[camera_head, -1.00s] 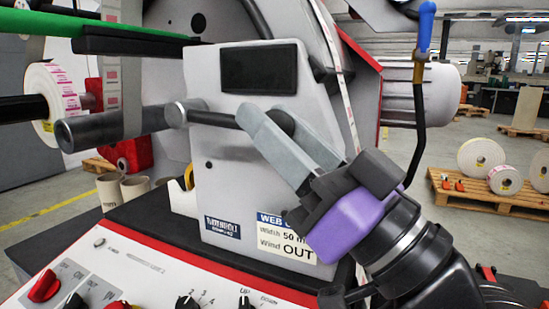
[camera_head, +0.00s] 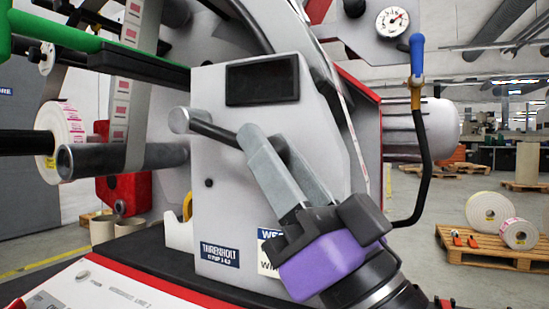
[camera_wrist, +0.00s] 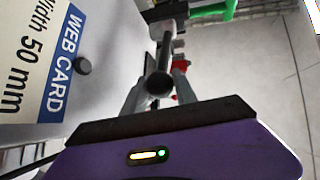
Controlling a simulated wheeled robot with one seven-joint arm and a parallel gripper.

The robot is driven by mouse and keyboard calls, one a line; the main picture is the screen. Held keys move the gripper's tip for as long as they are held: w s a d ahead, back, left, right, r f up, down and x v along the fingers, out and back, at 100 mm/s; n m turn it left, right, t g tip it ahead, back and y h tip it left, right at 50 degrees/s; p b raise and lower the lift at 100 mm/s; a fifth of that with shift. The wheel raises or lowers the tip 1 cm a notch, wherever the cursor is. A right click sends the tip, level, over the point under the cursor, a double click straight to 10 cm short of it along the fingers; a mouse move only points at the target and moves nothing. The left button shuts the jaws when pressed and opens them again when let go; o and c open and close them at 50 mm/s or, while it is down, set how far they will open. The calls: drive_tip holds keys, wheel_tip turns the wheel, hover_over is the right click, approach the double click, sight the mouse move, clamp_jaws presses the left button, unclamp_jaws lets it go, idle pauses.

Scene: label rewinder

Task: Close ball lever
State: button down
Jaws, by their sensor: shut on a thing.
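The ball lever is a black rod (camera_head: 215,133) on a grey round hub (camera_head: 181,120) on the pale front of the machine. It slopes down to the right from the hub. My gripper (camera_head: 264,142) is shut on the lever's ball end, with its grey fingers on either side. The ball is mostly hidden by the fingers in the head view. In the wrist view the dark ball (camera_wrist: 158,83) shows between the fingers, with the rod running away behind it.
A grey roller (camera_head: 110,160) with label web sticks out at left. Control panel (camera_head: 85,285) lies below. A pallet (camera_head: 480,242) with rolls stands behind on the floor.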

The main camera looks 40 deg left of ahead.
drive_tip(key=shift+d+r, duration=0.1)
drive_tip(key=c, duration=1)
unclamp_jaws()
drive_tip(key=w+b+v, duration=0.1)
drive_tip(key=v, duration=0.6)
drive_tip(key=shift+s+d+f, duration=0.25)
drive_tip(key=shift+s+f, duration=0.1)
drive_tip(key=shift+s, duration=0.15)
